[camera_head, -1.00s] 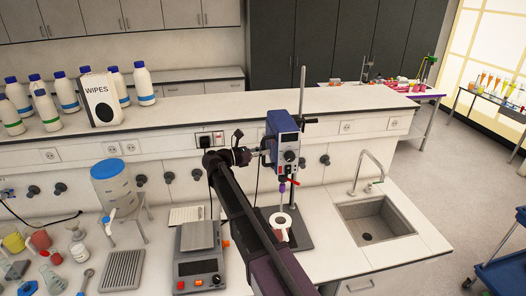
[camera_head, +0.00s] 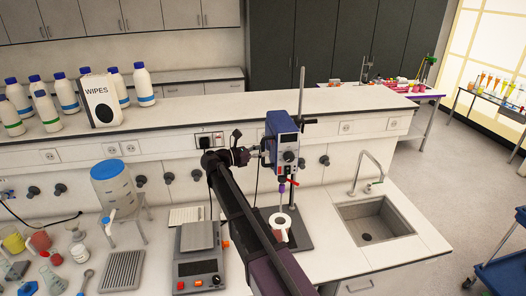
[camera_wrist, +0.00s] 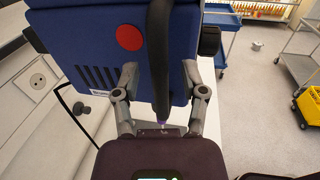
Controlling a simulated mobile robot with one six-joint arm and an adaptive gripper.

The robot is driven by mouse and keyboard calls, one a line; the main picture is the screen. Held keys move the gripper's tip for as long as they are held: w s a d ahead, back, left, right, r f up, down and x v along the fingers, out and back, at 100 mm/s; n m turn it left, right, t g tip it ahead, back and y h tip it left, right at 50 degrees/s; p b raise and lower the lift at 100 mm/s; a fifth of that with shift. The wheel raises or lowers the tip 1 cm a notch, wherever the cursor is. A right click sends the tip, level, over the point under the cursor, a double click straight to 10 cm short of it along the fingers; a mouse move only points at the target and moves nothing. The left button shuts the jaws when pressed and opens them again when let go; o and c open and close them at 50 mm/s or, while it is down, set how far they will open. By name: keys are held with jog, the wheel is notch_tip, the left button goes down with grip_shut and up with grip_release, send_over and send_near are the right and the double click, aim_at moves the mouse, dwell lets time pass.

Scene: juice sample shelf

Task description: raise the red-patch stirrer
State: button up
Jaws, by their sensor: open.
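The stirrer (camera_head: 283,140) is a blue box with a grey front panel and a dark knob, held on an upright metal rod above the counter. In the wrist view its blue housing (camera_wrist: 90,48) fills the upper left and bears a round red patch (camera_wrist: 129,37). My gripper (camera_head: 248,156) is at the stirrer's left side. In the wrist view my gripper (camera_wrist: 160,68) is open, with one finger on each side of a black upright bar (camera_wrist: 160,45). I cannot tell whether the fingers touch it.
A white vessel (camera_head: 281,219) stands below the stirrer on a dark base (camera_head: 301,236). A balance (camera_head: 199,270) stands left of my arm. A sink (camera_head: 375,219) with a tap lies to the right. The shelf (camera_head: 220,104) runs behind, with bottles at its left.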

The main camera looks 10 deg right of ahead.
jog(key=s+a, duration=0.2)
jog(key=a, duration=0.9)
jog(key=shift+a, duration=0.25)
jog(key=shift+s, duration=0.1)
jog(key=s+d+f+m+g+y+b, duration=0.1)
jog(key=s+d+f+m+y+b, duration=0.25)
jog(key=f, duration=0.45)
jog(key=s+d+f+m+g+y+b, duration=0.1)
jog(key=s+d+f+m+y+b, duration=0.1)
jog(key=s+d+f+b, duration=0.45)
jog(key=s+d+f+m+g+y+b, duration=0.1)
jog(key=s+d+f+m+y+b, duration=0.15)
jog(key=f, duration=0.75)
jog(key=s+f+m+y+b, duration=0.9)
jog(key=s+f, duration=0.5)
jog(key=f, duration=0.4)
jog(key=m+b, duration=0.2)
jog(key=m, duration=0.1)
jog(key=shift+s+a+y, duration=0.15)
jog(key=shift+a+y, duration=0.05)
jog(key=shift+y, duration=0.1)
